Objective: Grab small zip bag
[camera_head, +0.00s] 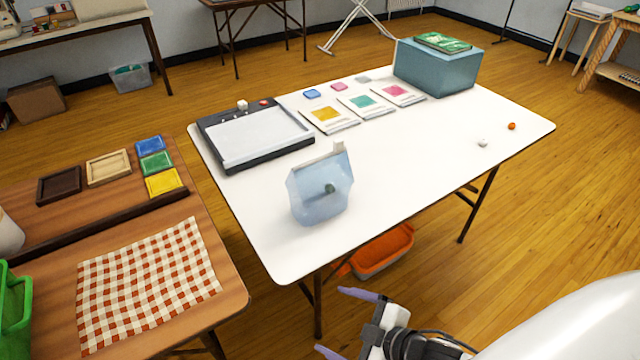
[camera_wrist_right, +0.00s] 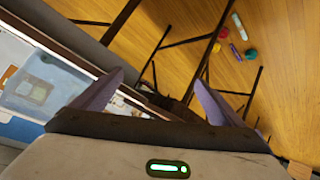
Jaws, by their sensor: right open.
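The small zip bag (camera_head: 312,198) is a translucent pale blue pouch standing on the white table (camera_head: 420,150), near its front left part, with a small dark green thing showing in it. What seems to be the same bag shows at the left of the right wrist view (camera_wrist_right: 38,90). My right gripper (camera_head: 334,322) is open and empty, low at the bottom of the head view, in front of the table edge and apart from the bag. Its two spread fingers also show in the right wrist view (camera_wrist_right: 158,92). My left gripper is not in view.
A black-framed tray (camera_head: 215,134), sample cards (camera_head: 365,104) and a blue-grey box (camera_head: 430,72) stand farther back on the table. A wooden table (camera_head: 225,290) with a checked cloth (camera_head: 150,280) is at left. An orange bin (camera_head: 385,255) sits below. The table's right half is mostly clear.

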